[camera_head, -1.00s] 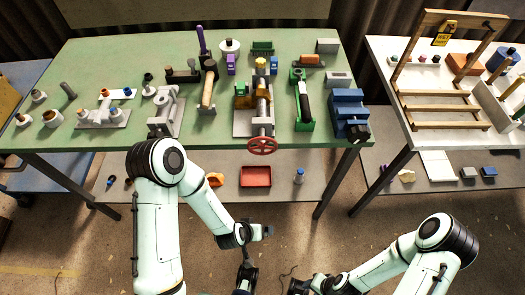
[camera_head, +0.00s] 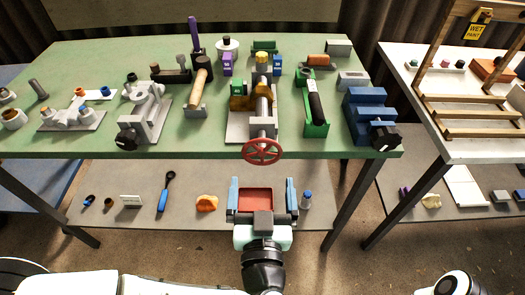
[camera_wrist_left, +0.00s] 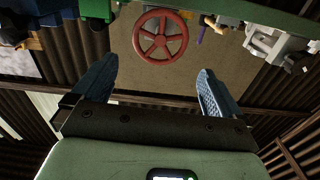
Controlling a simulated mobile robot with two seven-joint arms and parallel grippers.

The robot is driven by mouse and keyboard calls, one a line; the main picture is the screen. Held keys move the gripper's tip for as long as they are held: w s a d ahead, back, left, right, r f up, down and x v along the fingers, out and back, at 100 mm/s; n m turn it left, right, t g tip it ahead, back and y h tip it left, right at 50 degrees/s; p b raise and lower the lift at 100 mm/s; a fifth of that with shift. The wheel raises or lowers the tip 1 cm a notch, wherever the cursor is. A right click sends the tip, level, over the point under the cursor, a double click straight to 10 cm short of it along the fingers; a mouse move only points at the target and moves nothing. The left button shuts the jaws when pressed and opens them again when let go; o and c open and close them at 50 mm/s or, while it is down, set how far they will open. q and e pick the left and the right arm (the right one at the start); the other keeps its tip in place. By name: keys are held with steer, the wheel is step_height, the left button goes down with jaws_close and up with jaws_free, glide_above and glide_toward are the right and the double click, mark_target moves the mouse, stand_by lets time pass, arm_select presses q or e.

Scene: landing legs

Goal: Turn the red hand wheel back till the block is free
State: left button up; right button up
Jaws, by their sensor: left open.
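The red hand wheel (camera_head: 262,151) is at the front end of a grey screw vise (camera_head: 238,128), hanging just past the green table's front edge. A green and a yellow piece (camera_head: 238,100) sit by the vise screw; which one is clamped I cannot tell. My left gripper (camera_head: 263,190) is open and empty, below and in front of the wheel, its blue fingers apart. In the left wrist view the wheel (camera_wrist_left: 160,37) lies beyond and between the open fingertips (camera_wrist_left: 152,72), with no contact visible. My right gripper is out of view.
On the lower shelf (camera_head: 330,180) are a red tray (camera_head: 255,198) behind my left gripper and a blue-capped bottle (camera_head: 306,199). The space before the wheel is free.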

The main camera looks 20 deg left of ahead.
mark_target(262, 153)
arm_select(q)
steer(key=b+x, duration=0.2)
steer(key=x, duration=0.8)
steer(key=shift+w+f, duration=0.1)
steer(key=shift+w, duration=0.05)
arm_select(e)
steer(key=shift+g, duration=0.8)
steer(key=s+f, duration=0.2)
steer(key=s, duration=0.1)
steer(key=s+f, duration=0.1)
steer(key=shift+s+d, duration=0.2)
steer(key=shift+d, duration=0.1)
arm_select(q)
steer(key=c, duration=0.6)
steer(key=shift+n, duration=0.3)
